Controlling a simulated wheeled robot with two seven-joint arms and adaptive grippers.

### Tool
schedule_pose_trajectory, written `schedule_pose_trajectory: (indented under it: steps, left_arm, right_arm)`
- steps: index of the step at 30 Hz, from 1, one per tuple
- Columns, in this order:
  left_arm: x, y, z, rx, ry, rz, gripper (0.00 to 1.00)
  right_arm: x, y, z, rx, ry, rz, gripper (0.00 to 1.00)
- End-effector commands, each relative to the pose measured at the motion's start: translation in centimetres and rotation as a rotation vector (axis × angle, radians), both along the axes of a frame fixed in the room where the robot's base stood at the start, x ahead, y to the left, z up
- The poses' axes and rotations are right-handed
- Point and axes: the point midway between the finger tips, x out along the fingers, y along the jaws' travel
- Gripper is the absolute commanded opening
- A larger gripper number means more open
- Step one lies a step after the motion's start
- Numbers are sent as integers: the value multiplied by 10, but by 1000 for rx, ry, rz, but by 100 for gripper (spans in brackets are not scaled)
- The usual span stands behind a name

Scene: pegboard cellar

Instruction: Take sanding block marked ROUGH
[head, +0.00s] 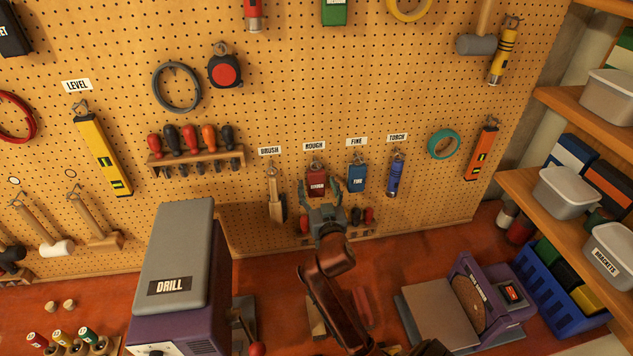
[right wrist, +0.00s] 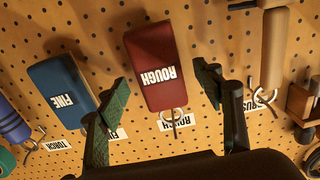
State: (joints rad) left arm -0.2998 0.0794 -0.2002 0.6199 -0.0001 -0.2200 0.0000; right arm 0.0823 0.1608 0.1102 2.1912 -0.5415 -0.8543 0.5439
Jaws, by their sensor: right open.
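The red sanding block marked ROUGH (head: 317,182) hangs from a hook on the pegboard, under the ROUGH label (head: 314,146). It also shows in the right wrist view (right wrist: 150,60), upside down, with its hook and ring near the gripper. My right gripper (head: 320,188) is open. Its two fingers stand on either side of the block's hook end in the right wrist view, with gaps and nothing held. The blue block marked FINE (head: 357,178) hangs just right of it in the head view. My left gripper is not in view.
The brush (head: 276,195) hangs left of the red block and the blue torch (head: 395,176) hangs right of the FINE block. The drill (head: 173,260) and the sander (head: 487,300) stand on the red bench.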

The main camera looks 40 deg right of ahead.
Motion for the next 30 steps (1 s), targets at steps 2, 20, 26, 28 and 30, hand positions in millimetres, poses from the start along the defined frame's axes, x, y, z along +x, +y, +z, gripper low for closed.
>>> schedule_pose_trajectory:
  steps: [2,20,26,28,30]
  left_arm:
    - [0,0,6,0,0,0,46]
    - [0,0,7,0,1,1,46]
    - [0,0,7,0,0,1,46]
    - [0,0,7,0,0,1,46]
    - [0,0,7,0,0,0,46]
  right_arm:
    - [12,-5,3,-3,1,-1,61]
    - [24,-13,0,-2,2,-1,47]
    - [24,-13,0,-2,2,-1,33]
    - [24,-13,0,-2,2,-1,28]
    - [24,-13,0,-2,2,-1,24]
